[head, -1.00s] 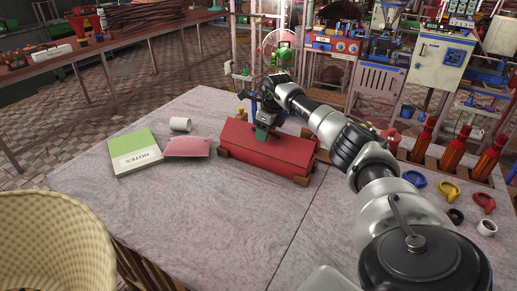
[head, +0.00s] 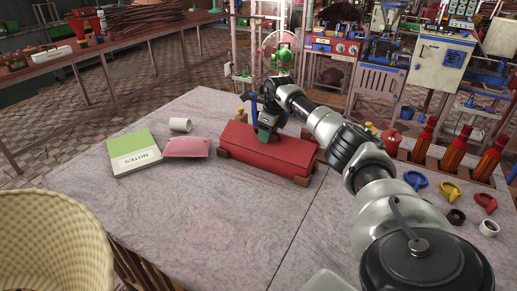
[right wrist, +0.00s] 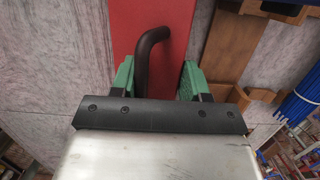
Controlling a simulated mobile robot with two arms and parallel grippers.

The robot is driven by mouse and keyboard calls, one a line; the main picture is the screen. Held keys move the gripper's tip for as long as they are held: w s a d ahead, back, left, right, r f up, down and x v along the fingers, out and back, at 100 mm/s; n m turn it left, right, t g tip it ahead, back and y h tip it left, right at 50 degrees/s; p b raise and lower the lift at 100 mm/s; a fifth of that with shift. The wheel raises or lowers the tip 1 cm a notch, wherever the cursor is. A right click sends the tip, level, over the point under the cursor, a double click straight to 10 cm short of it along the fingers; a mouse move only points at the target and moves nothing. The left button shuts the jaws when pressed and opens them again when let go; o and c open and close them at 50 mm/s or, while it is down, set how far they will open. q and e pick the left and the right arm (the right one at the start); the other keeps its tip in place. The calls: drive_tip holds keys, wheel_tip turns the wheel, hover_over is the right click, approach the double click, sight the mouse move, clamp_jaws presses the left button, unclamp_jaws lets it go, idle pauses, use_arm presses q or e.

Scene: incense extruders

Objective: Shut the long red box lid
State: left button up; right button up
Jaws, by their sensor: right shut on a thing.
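The long red box (head: 268,166) stands on the grey table in wooden corner blocks. Its red lid (head: 290,150) lies low over it; whether it is fully down cannot be told. My right gripper (head: 264,136) is at the lid's far left part, shut on the lid; the exact gripped part is unclear. In the right wrist view, its green fingers (right wrist: 155,75) stand either side of a dark curved handle (right wrist: 148,48) over the red surface (right wrist: 130,20). My left gripper is out of view.
A green notes book (head: 135,152), a pink pad (head: 187,147) and a white cup (head: 180,125) lie left of the box. Red bottles (head: 455,148) and coloured rings (head: 450,191) are at right. A wicker chair (head: 50,245) is at front left. The table's front middle is clear.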

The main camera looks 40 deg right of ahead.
drive_tip(key=shift+f, duration=0.15)
drive_tip(key=shift+d+f+b, duration=0.15)
drive_tip(key=shift+f+b, duration=0.1)
drive_tip(key=shift+b, duration=0.2)
drive_tip(key=shift+o, duration=0.2)
drive_tip(key=shift+d+f, duration=0.2)
drive_tip(key=shift+f, duration=0.15)
drive_tip(key=shift+w+d, duration=0.1)
drive_tip(key=shift+c, duration=0.3)
drive_tip(key=o, duration=0.6)
drive_tip(key=shift+o, duration=0.2)
drive_tip(key=shift+r, duration=0.1)
